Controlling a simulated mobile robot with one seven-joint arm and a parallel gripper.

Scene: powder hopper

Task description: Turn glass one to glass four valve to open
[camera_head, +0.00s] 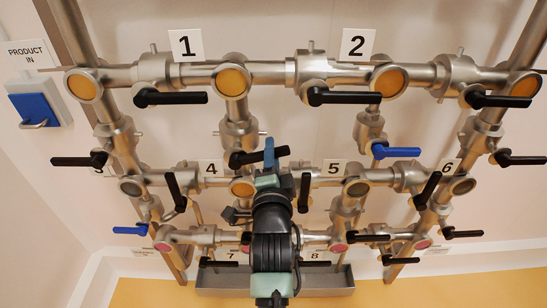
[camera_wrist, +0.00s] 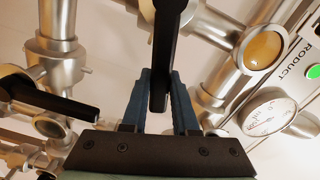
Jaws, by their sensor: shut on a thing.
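Sight glass one (camera_head: 232,81) is an orange disc on the top pipe beside label 1. Sight glass four (camera_head: 242,187) is an orange disc directly below it beside label 4, partly covered by my arm. The valve (camera_head: 239,133) sits on the vertical pipe between them. Its black handle (camera_head: 243,159) lies crosswise to that pipe, slightly tilted. My gripper (camera_head: 269,150) is shut on this handle. In the wrist view the black handle (camera_wrist: 165,50) runs down between the two blue fingers of my gripper (camera_wrist: 160,78).
Other black handles stand close by, such as one under label 1 (camera_head: 172,98) and an upright one (camera_head: 304,192) right of my wrist. A blue handle (camera_head: 397,152) is further right. A gauge (camera_wrist: 264,116) shows in the wrist view. A metal trough (camera_head: 328,281) lies below.

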